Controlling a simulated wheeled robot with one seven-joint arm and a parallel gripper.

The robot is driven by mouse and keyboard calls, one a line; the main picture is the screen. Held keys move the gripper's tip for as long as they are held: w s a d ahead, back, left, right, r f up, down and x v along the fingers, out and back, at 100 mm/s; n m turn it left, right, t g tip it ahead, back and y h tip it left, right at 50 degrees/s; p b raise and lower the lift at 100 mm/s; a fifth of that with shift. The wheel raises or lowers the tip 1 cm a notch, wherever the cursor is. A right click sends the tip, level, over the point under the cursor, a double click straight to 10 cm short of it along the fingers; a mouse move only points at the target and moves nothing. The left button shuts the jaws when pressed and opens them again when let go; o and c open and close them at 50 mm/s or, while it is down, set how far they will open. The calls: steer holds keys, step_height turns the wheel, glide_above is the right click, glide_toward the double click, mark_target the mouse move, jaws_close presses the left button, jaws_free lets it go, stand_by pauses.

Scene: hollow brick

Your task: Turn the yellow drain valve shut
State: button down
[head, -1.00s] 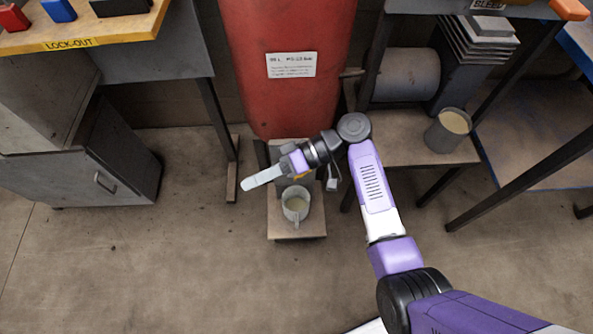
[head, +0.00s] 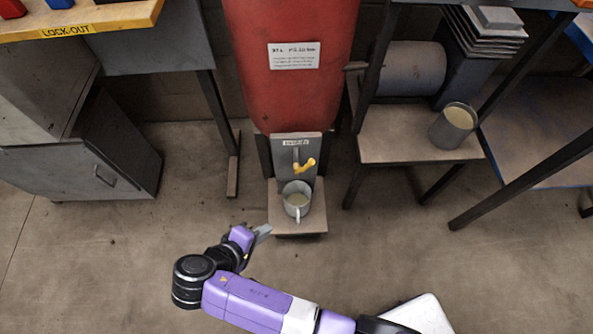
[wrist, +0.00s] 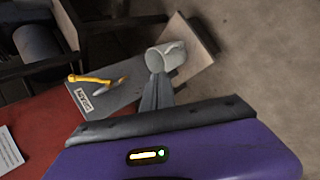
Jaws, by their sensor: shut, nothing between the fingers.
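The yellow drain valve (head: 304,166) is a small lever on a grey plate (head: 285,153) below the red tank. Its handle slants up to the right in the head view. In the wrist view the yellow valve (wrist: 90,80) lies left of my fingers. A grey cup (head: 297,198) with pale liquid stands under the valve on a small wooden stand (head: 284,224). The cup (wrist: 165,62) also shows just beyond my fingertips in the wrist view. My gripper (head: 262,232) is shut and empty, low and left of the stand, apart from the valve.
The red tank (head: 290,95) stands behind the valve. A second cup (head: 453,126) sits on a low shelf (head: 400,150) at right. A lock-out bench (head: 120,22) and a grey cabinet (head: 125,165) stand at left. Floor is clear in front.

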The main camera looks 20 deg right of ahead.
steer(key=w+d+r+m+t+h, duration=0.2)
steer(key=w+r+m+t+h, duration=0.25)
steer(key=r, duration=0.65)
steer(key=b, duration=0.3)
glide_toward(305, 165)
steer(key=shift+n+t+y, duration=0.25)
steer(key=shift+n+y, duration=0.1)
steer(key=shift+x, duration=3.25)
steer(key=shift+d+r+m+y+p, duration=0.15)
steer(key=shift+d+m+y+p, duration=0.25)
steer(key=shift+m+p, duration=0.15)
steer(key=shift+s+d+f+m+t+y+p, duration=0.1)
steer(key=shift+s+d+f+m+y+p, duration=0.15)
steer(key=shift+d+f+m+y, duration=0.65)
steer(key=shift+s+d+f+m+t+y+p, duration=0.1)
steer(key=shift+s+d+f+m+y+p, duration=0.15)
steer(key=shift+d+m+y, duration=0.75)
steer(key=shift+s+d+f+m+t+y+p, duration=0.1)
steer(key=shift+s+d+f+m+y+p, duration=0.25)
steer(key=shift+m+y, duration=1.15)
steer(key=shift+f+n, duration=0.15)
steer(key=shift+n, duration=0.1)
steer(key=shift+w, duration=0.1)
